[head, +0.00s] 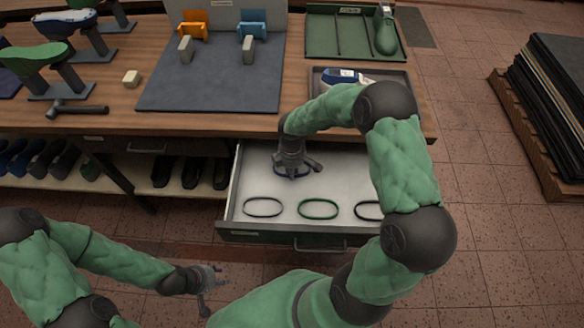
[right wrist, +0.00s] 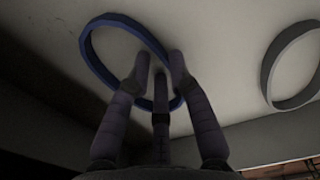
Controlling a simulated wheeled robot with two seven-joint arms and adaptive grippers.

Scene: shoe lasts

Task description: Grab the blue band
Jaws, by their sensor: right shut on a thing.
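The blue band (right wrist: 91,62) lies in the open drawer, an oval loop against its pale floor in the right wrist view. In the head view only a little of the blue band (head: 281,172) shows under my right gripper (head: 291,172). My right gripper (right wrist: 160,72) is shut on one side of the band, with its three fingers close together. The rest of the loop extends up and left from the fingers in the right wrist view. My left gripper (head: 214,280) is in front of the drawer, low in the picture, with its fingers apart and empty.
A dark band (head: 262,207), a green band (head: 318,209) and another dark band (head: 368,210) lie near the drawer front (head: 270,238). A grey band (right wrist: 270,75) shows in the right wrist view. Drawer walls surround the gripper; the workbench (head: 200,122) overhangs behind.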

